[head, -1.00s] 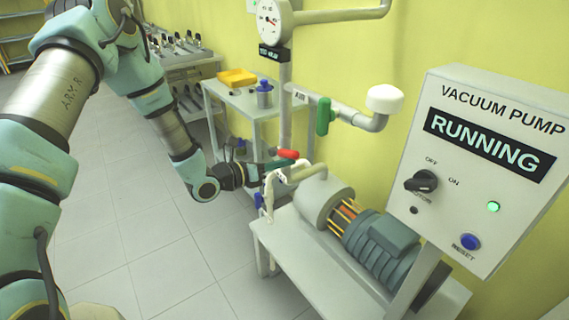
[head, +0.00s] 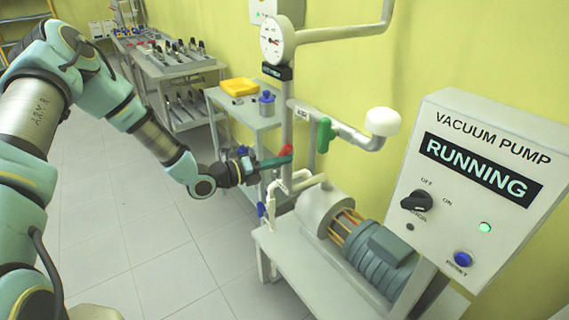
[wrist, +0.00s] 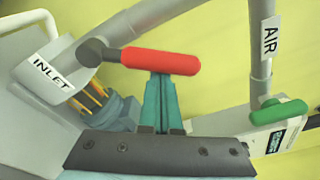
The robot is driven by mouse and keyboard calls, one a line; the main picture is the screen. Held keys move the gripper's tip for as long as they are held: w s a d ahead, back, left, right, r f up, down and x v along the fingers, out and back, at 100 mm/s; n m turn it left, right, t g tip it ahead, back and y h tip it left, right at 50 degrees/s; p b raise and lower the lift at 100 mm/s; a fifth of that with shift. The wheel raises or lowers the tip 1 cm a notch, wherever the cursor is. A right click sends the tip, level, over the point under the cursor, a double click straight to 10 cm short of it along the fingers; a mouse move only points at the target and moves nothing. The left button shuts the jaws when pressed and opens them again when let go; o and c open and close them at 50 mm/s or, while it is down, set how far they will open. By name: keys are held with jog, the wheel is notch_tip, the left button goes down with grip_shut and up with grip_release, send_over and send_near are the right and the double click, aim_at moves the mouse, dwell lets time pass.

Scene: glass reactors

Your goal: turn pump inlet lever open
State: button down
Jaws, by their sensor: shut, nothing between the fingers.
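The red inlet lever (head: 286,151) sits on the pipe above the vacuum pump. In the wrist view the red lever (wrist: 160,62) lies nearly crosswise, its grey pivot at its left end, near the INLET label (wrist: 50,76). My gripper (head: 276,161) is shut, with nothing between its fingers. In the wrist view the teal fingertips of my gripper (wrist: 160,82) meet the lower side of the red lever around its middle. They appear to touch it, though contact is hard to confirm. The grip is not around the lever.
A green lever (head: 324,135) is on the AIR branch, right of the red one. The pump (head: 376,253) sits on a low stand beneath. The control box (head: 484,190) reading RUNNING stands at right. A gauge (head: 277,40) is above. Open floor lies left.

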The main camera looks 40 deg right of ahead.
jog(key=shift+w+r+n+p, duration=0.5)
jog(key=shift+w+r+n, duration=0.25)
jog(key=shift+n, duration=0.35)
jog(key=shift+w+r, duration=0.3)
jog(key=shift+w, duration=0.55)
